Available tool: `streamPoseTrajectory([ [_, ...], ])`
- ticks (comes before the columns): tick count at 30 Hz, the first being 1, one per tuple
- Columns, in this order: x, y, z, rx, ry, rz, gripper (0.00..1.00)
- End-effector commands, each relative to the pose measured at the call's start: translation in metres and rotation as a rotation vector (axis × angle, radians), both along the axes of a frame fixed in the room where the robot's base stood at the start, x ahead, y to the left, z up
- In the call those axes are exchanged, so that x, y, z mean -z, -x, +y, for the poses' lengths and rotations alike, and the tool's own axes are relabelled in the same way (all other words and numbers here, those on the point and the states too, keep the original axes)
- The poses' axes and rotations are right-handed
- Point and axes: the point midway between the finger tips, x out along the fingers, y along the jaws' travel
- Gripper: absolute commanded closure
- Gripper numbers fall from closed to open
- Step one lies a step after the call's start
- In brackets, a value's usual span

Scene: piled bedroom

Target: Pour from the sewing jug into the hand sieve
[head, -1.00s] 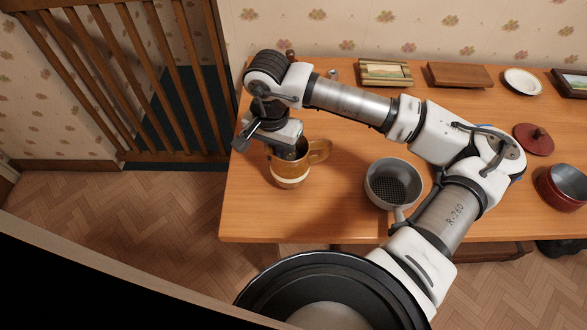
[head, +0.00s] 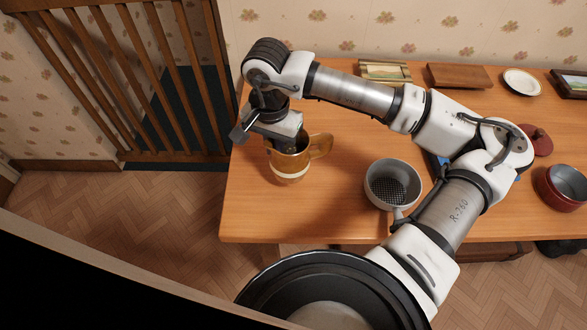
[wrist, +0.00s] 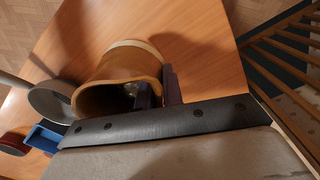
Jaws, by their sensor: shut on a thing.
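The sewing jug (head: 288,165), tan with a pale band near its base and a handle on its right, is upright at the left end of the table. My gripper (head: 285,145) comes down on it from above and is shut on its wall. In the wrist view the jug (wrist: 125,67) shows its open mouth, with one finger of my gripper (wrist: 158,92) inside and the other outside. A small shiny thing shows inside it. The hand sieve (head: 393,184), a grey bowl with a dark mesh bottom, stands right of the jug, its handle toward the table's front edge.
The wooden table (head: 320,215) is bare between jug and sieve. A red pot (head: 563,190) and red lid (head: 538,140) are at the right. A wooden board (head: 459,77), a plate (head: 523,83) and picture frames (head: 385,72) line the back. A wooden railing (head: 150,85) stands left.

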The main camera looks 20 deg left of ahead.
Motion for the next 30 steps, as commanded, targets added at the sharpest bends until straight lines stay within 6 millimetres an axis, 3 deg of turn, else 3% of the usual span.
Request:
streamPoseTrajectory([
  [16, -0.033, -0.001, 0.0, 0.0, 0.0, -0.003, 1.0],
  [30, -0.036, 0.0, 0.0, 0.001, 0.0, -0.001, 1.0],
])
